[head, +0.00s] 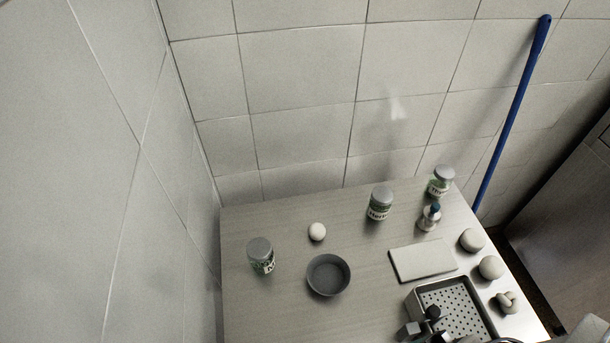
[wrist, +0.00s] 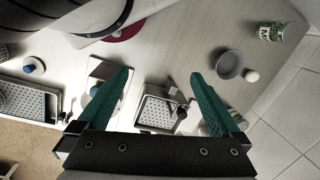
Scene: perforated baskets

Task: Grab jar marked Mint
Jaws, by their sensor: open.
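A jar with a grey lid and a green-and-white label (head: 261,257) stands upright at the left of the table in the head view. In the wrist view it appears at the upper right (wrist: 270,32), its label seeming to start with M. A second jar (head: 380,204) and a third jar (head: 440,182) stand toward the table's back; their lettering is too small to read surely. My gripper (wrist: 160,73) is open in the wrist view, teal fingers apart above the table, with no jar between them.
A dark bowl (head: 328,275) and a white egg-like ball (head: 317,231) lie beside the left jar. A small bottle (head: 429,217), a flat pale board (head: 422,260), a perforated basket (head: 490,320) and round items occupy the right. Tiled walls bound the left and back.

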